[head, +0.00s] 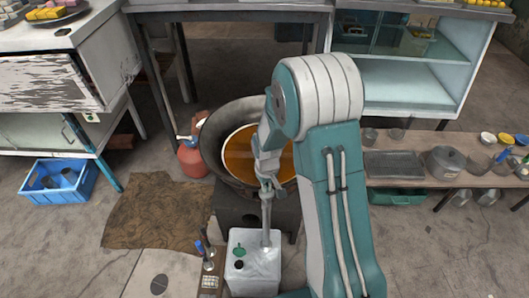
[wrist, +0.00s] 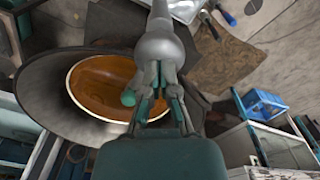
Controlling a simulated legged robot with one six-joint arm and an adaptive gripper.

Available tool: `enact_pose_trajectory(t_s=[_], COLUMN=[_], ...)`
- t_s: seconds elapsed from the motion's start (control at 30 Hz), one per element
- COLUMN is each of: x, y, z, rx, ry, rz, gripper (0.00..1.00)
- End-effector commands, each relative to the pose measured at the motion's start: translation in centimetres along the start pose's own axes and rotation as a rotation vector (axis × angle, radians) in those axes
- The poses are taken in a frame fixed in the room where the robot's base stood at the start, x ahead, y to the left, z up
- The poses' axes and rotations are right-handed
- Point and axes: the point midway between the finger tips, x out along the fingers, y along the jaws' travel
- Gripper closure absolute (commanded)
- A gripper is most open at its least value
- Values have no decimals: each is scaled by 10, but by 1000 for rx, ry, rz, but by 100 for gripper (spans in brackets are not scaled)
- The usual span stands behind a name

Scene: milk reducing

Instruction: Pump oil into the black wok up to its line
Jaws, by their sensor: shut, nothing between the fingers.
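The black wok (head: 214,137) sits on a dark stove in the middle of the head view. It holds orange-brown oil (head: 239,150) with a pale ring around its edge. The wok (wrist: 45,95) and oil (wrist: 100,85) also show in the wrist view. A white canister (head: 253,272) stands in front of the stove, with a grey pump (head: 266,228) rising from its top. My gripper (head: 268,184) is shut and empty at the pump's upper end, beside the wok. In the wrist view the pump's rounded grey head (wrist: 160,45) is close to the fingers. Whether they touch is unclear. My arm hides the wok's right side.
A red jug (head: 191,160) stands left of the wok. A brown mat (head: 155,212) and a blue crate (head: 60,180) lie further left. A low bench with pots (head: 443,162) is at right.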

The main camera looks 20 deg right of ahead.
Motion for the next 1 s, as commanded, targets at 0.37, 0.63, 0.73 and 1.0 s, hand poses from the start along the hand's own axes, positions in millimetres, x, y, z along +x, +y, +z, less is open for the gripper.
enact_pose_trajectory(t_s=[0.37,0.63,0.73,1.0], x=[-30,-51,-58,-73], y=[0,0,0,0], z=[0,0,0,0], rx=[0,0,0,0], ry=[0,1,1,-1], rz=[0,0,0,0], gripper=[100,100,100,100])
